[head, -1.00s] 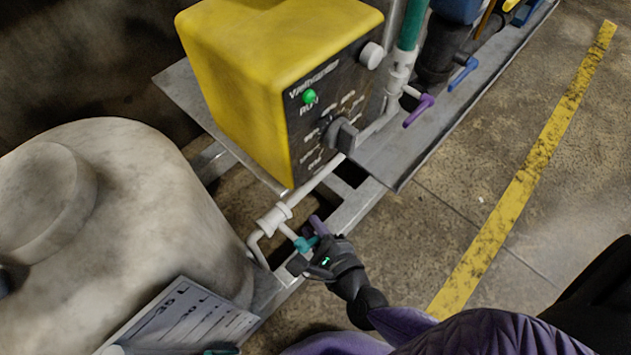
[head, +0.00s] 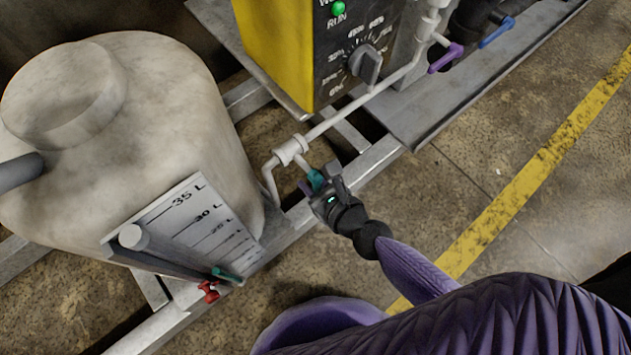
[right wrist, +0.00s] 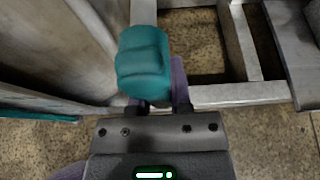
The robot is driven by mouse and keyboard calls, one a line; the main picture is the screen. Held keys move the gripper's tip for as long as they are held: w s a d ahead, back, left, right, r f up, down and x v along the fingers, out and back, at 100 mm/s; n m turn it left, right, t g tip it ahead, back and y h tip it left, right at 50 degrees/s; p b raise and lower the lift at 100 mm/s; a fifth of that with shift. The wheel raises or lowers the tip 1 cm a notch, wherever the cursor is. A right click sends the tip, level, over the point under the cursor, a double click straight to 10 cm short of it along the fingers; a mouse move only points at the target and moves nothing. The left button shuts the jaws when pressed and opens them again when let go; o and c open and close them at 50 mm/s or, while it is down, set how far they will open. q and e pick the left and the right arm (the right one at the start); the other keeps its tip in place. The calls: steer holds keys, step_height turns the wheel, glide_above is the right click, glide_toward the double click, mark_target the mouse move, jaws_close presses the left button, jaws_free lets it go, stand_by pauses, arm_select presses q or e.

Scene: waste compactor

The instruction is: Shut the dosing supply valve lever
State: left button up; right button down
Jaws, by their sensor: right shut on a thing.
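My left gripper is not in view.
A pale tank (head: 140,110) with a level scale (head: 195,225) stands left. A yellow dosing box (head: 275,45) with a dial is above the pipe. Other purple (head: 446,58), blue (head: 497,32) and red (head: 208,291) levers are apart. The floor right of the frame is clear.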

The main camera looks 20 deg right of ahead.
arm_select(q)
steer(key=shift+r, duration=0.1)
arm_select(e)
steer(key=shift+a+m, duration=0.2)
steer(key=shift+m, duration=0.1)
steer(key=c, duration=0.5)
jaws_free()
steer(key=shift+c, duration=0.2)
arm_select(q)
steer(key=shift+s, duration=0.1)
arm_select(e)
steer(key=shift+s, duration=0.15)
steer(key=v, duration=0.9)
steer(key=shift+s+d, duration=0.25)
steer(key=shift+r, duration=0.15)
